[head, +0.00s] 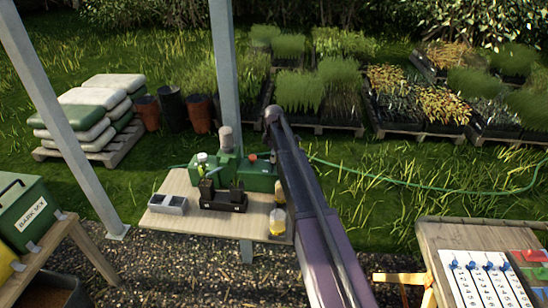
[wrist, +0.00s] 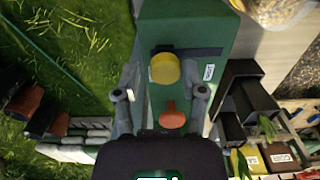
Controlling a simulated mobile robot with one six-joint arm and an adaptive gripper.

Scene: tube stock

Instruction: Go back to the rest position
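My gripper (wrist: 165,98) shows in the wrist view with its two grey fingers spread apart and nothing seen held between them. Behind the fingers is the green machine (wrist: 215,35), with a yellow round knob (wrist: 164,68) and an orange-red knob (wrist: 172,115) on it. I cannot tell how far the fingers are from it. In the head view the green machine (head: 262,178) is on the wooden table (head: 160,222). My arm reaches up past the table's right side and hides part of it; the gripper itself cannot be made out there.
A grey two-part tray (head: 168,205) and a black holder (head: 223,203) are on the table, with yellow-based containers (head: 277,222) by my arm. A metal post (head: 223,65) rises behind. Another bench (head: 440,238) with numbered strips is at right, a green box (head: 28,212) at left.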

